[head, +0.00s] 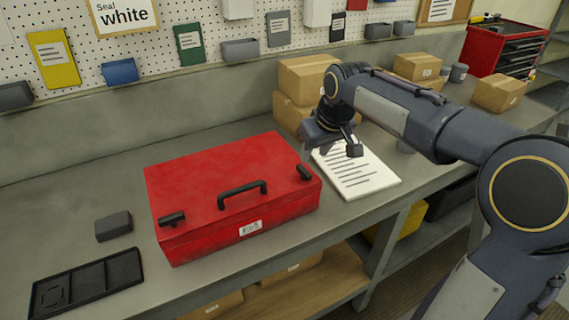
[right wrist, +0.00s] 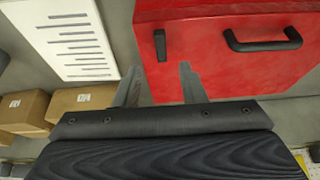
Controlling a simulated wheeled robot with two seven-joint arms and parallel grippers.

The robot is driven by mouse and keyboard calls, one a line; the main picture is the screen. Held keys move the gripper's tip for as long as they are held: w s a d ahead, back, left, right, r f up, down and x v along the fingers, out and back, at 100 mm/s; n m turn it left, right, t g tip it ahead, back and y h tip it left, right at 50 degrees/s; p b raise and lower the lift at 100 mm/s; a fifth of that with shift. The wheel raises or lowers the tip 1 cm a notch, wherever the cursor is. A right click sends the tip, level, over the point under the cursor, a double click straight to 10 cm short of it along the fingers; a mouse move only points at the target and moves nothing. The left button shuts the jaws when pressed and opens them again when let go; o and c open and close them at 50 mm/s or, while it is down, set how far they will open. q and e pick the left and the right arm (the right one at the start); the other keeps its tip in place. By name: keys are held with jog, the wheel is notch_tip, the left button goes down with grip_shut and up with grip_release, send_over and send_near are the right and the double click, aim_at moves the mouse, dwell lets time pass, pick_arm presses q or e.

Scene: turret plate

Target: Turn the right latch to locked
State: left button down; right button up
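A closed red case (head: 235,190) lies on the workbench. The right latch (head: 304,172) is a dark bar near the case's right front corner and points toward the front edge. The left latch (head: 172,219) lies along the front edge. A black handle (head: 243,194) sits between them. My right gripper (head: 338,150) is above the bench at the right of the case, apart from the latch. In the right wrist view, its two fingers (right wrist: 158,85) are spread with nothing between them, and the right latch (right wrist: 160,45) shows beyond them. My left gripper is not in view.
A printed white sheet (head: 357,172) lies right of the case. Cardboard boxes (head: 303,77) stand behind my right gripper. A grey block (head: 113,226) and a black tray (head: 85,283) lie at the left.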

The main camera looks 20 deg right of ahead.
aim_at(304, 170)
jog(key=x, duration=0.8)
jog(key=shift+w+p, duration=0.1)
jog(key=shift+p, duration=0.25)
grip_shut()
